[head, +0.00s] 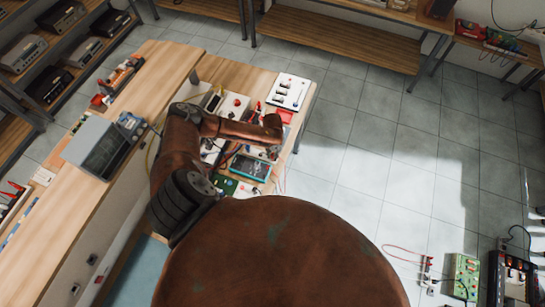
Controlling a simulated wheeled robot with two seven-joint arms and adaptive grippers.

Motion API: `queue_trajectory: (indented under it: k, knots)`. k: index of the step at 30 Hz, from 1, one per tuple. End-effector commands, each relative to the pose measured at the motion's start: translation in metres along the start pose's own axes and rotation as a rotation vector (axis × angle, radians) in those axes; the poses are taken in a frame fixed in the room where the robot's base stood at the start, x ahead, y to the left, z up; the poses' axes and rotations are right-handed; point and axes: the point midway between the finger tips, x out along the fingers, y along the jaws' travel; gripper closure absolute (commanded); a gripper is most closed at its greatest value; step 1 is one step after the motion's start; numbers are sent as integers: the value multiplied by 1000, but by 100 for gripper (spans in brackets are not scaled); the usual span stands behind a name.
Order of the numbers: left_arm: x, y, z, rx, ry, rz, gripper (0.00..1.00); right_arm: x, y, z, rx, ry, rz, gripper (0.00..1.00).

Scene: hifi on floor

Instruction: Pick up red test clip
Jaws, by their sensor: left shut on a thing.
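My left gripper (271,151) is at the end of my brown arm, low over the right side of the small workbench (262,83). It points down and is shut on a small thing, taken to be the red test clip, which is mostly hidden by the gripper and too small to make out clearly. Thin reddish leads (284,181) show just below the gripper at the bench's edge. My right gripper is not in view.
A grey instrument (97,146) stands on the left counter. The tiled floor (390,150) to the right is mostly clear.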

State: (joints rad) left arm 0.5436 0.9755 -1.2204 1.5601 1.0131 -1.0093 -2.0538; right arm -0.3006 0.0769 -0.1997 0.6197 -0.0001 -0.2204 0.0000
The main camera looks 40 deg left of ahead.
Motion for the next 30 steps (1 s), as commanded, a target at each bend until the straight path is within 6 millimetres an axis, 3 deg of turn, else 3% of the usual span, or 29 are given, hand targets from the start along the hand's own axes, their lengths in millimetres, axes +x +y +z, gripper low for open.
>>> queue_trajectory:
  k: [10, 16, 26, 30]
  knots:
    - [-6, 0, 1, 0, -1, -1, 100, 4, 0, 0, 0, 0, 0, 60]
    - [-31, 1, 2, 2, -4, 0, 100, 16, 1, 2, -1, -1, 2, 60]
    - [-90, -25, -43, 5, -2, -2, 100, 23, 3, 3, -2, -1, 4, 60]
    - [-102, -41, -71, 5, 1, -2, 100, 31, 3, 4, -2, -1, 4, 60]
